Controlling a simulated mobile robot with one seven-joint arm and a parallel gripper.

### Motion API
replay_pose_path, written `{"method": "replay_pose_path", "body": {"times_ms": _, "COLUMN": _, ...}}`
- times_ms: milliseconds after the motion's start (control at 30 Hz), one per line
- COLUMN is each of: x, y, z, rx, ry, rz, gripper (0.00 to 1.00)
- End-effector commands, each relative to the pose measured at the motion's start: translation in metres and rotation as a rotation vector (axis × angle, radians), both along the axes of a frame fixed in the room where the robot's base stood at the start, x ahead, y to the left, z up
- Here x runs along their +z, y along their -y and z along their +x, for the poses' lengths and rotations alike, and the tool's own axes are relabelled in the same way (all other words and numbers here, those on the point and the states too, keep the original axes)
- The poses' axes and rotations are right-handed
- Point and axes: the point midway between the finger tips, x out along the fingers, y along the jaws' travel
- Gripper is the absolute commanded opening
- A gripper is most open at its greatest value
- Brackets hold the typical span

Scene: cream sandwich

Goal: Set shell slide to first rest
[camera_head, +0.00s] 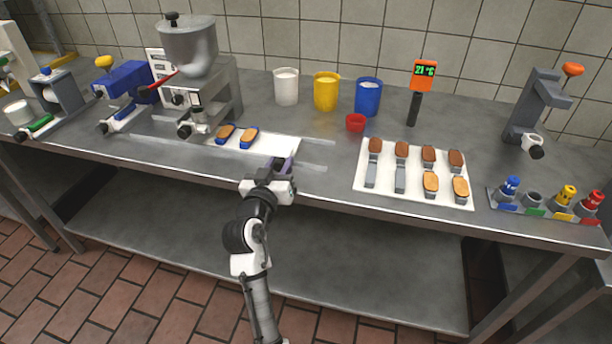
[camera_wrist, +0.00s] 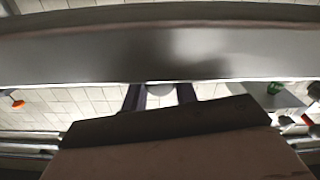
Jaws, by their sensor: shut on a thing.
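The shell slide (camera_head: 278,147) is a flat white plate on the bench, between two pale rails. Two brown shells in blue holders, a left one (camera_head: 225,132) and a right one (camera_head: 249,138), sit on its left and middle part, in front of the grey hopper machine (camera_head: 190,60). My gripper (camera_head: 288,164) is at the slide's right end, near the bench front, and is shut on it. The exact grip point is hidden in the head view. In the wrist view the two dark purple fingers (camera_wrist: 160,98) stand either side of a small pale rounded part.
The rails (camera_head: 318,142) run past the slide on both sides. A white tray (camera_head: 385,187) with several brown pieces lies to the right. A thermometer (camera_head: 423,80) stands behind it.

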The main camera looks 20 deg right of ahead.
Motion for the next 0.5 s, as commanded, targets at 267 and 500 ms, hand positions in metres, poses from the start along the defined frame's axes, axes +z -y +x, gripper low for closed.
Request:
{"method": "replay_pose_path", "body": {"times_ms": 267, "x": -0.001, "y": -0.051, "z": 0.035, "rx": 0.001, "ry": 0.003, "rz": -0.002, "gripper": 0.0}}
{"method": "replay_pose_path", "body": {"times_ms": 500, "x": 0.0, "y": -0.056, "z": 0.038, "rx": -0.005, "ry": 0.001, "rz": -0.001, "gripper": 0.0}}
